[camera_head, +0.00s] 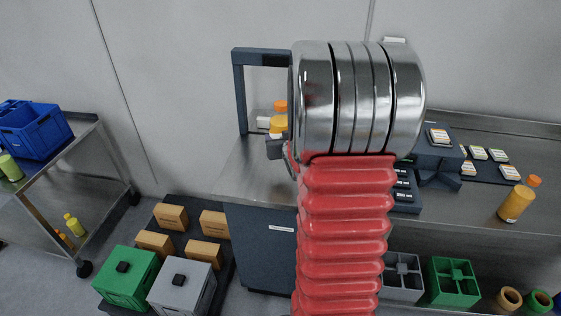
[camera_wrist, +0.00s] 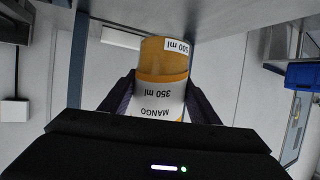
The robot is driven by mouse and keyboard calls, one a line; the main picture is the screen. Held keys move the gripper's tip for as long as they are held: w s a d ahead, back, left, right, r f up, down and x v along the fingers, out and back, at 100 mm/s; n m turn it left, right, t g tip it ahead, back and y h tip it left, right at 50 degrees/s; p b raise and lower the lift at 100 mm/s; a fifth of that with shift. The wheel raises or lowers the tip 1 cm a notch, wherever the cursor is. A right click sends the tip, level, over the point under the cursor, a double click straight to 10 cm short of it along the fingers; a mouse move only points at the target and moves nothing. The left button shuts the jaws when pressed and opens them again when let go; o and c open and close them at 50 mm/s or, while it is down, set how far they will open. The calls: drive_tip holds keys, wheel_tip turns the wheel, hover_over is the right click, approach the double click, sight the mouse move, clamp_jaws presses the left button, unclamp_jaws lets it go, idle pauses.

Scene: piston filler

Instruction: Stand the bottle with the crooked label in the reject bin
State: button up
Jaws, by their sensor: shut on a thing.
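My gripper (camera_wrist: 158,100) is shut on a bottle (camera_wrist: 155,100), with one dark finger on each side. Its white label reads MANGO 350 ml, upside down in the wrist view. An orange-yellow part with a "500 ml" tag (camera_wrist: 178,47) shows beyond it; I cannot tell if it belongs to the same bottle. In the head view my arm hides most of the gripper; a yellow bottle part (camera_head: 278,125) and an orange cap (camera_head: 280,105) show beside it, near a dark frame (camera_head: 240,95). I cannot tell whether the held label is crooked. No bin is marked reject legibly.
Blue crates (camera_head: 35,132) stand on the left cart. Green (camera_head: 128,276) and grey (camera_head: 182,284) boxes sit on the floor near brown cartons (camera_head: 171,216). Grey (camera_head: 402,277) and green (camera_head: 452,281) divided crates are below the bench. Another orange bottle (camera_head: 515,204) stands on the right bench.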

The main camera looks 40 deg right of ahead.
drive_tip(key=shift+f, duration=1.95)
drive_tip(key=shift+f, duration=2.05)
drive_tip(key=o, duration=1.5)
drive_tip(key=shift+f, duration=0.15)
drive_tip(key=shift+o, duration=0.2)
